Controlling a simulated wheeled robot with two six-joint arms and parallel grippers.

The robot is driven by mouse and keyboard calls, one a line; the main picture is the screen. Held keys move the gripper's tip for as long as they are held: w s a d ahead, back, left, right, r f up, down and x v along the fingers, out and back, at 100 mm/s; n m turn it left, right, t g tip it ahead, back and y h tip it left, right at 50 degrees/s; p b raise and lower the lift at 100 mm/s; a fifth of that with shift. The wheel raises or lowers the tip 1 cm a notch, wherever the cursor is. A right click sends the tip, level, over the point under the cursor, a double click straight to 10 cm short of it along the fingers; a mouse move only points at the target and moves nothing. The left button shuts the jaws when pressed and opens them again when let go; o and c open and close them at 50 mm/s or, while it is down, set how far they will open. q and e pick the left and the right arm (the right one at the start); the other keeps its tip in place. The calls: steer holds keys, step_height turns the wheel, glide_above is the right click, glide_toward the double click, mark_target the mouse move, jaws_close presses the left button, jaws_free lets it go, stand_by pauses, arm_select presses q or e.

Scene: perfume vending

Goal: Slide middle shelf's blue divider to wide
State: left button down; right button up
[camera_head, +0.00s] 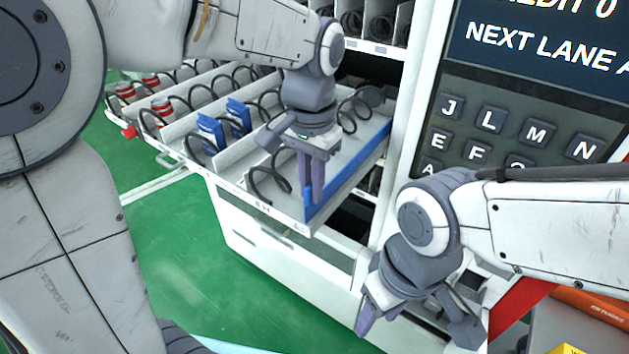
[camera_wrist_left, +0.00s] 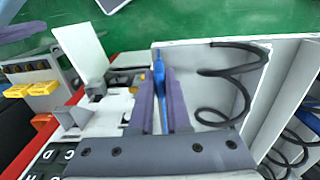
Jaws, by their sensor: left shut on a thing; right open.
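The middle shelf (camera_head: 230,180) is a pulled-out white tray with lanes of black spiral coils. The blue divider (camera_head: 350,168) runs along the tray's right side. My left gripper (camera_head: 312,200) is above the tray's front right corner, shut on the divider's front end. In the left wrist view the blue divider (camera_wrist_left: 159,75) shows edge-on between the two purple fingers (camera_wrist_left: 160,100). A wide strip with a coil lies beside it. My right gripper (camera_head: 415,320) is open and empty, low in front of the machine, away from the tray.
Blue packs (camera_head: 210,130) and red-and-white cans (camera_head: 160,105) stand in the left lanes. The machine's keypad panel (camera_head: 500,130) rises at right. Green floor (camera_head: 200,270) is clear at front left. Orange and yellow items (camera_head: 590,305) lie at bottom right.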

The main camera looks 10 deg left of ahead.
arm_select(q)
steer(key=c, duration=0.9)
jaws_free()
steer(key=shift+d, duration=0.3)
steer(key=shift+s, duration=0.1)
steer(key=shift+a, duration=0.15)
steer(key=shift+r, duration=0.1)
steer(key=shift+r, duration=0.3)
step_height(320, 180, up, 10)
steer(key=shift+f+b, duration=0.15)
steer(key=shift+b, duration=0.3)
